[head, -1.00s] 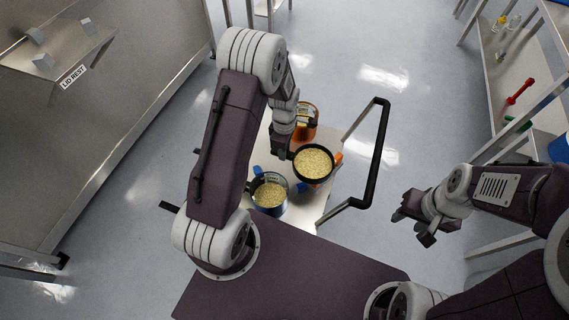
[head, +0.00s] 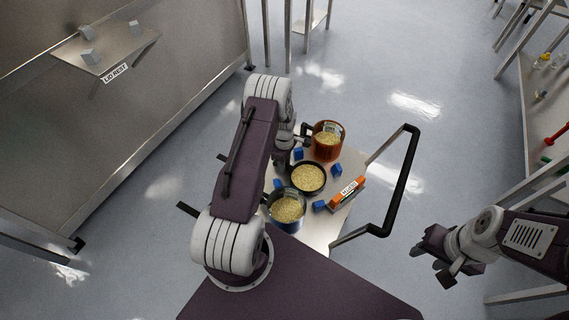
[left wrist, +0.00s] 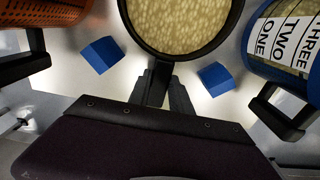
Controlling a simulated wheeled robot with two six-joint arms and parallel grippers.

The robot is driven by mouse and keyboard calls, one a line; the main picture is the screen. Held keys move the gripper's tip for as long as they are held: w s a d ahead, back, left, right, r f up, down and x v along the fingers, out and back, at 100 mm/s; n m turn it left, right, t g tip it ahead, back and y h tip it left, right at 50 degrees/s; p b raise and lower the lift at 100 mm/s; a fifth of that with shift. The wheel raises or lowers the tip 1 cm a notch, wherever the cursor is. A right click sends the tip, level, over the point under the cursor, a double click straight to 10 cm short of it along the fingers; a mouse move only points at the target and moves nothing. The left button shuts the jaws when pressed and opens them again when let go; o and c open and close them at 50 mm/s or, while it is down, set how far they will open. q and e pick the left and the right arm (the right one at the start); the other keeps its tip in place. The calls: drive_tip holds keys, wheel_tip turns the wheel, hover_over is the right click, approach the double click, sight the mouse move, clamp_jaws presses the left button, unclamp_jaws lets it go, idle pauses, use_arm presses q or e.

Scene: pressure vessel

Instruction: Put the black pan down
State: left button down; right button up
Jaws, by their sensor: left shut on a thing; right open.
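The black pan (head: 308,192), full of pale grain-like contents, is level between an orange pot and a blue pot on the cart top. It also shows at the top of the left wrist view (left wrist: 236,20). My left gripper (left wrist: 163,88) is shut on the pan's handle; in the head view the gripper (head: 284,163) is partly hidden by my arm. The pan is at or very close to the cart top (head: 318,232); I cannot tell whether it touches. My right gripper (head: 440,257) is open and empty, off to the right of the cart.
The orange pot (head: 327,153) stands behind the pan, the blue pot (head: 285,222) in front. Several blue blocks (head: 336,169) lie around the pan. An orange labelled piece (head: 346,194) is right of it. A black cart handle (head: 405,180) rises at right. A lid rest shelf (head: 110,55) is at upper left.

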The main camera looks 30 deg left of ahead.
use_arm(q)
drive_tip(key=shift+f, duration=0.2)
drive_tip(key=c, duration=1.2)
unclamp_jaws()
drive_tip(key=shift+o, duration=0.2)
drive_tip(key=shift+r, duration=0.15)
drive_tip(key=shift+r, duration=0.35)
wheel_tip(320, 180, up, 11)
drive_tip(key=s+d+r+m, duration=0.5)
drive_tip(key=s+d+m, duration=0.2)
drive_tip(key=s+m, duration=0.1)
drive_tip(key=s+d+r+m+t, duration=0.1)
drive_tip(key=s+d+r+m, duration=0.5)
drive_tip(key=s+m, duration=0.3)
drive_tip(key=shift+d+r+m+p, duration=0.15)
drive_tip(key=shift+d+m+p, duration=0.25)
drive_tip(key=shift+d+m, duration=0.35)
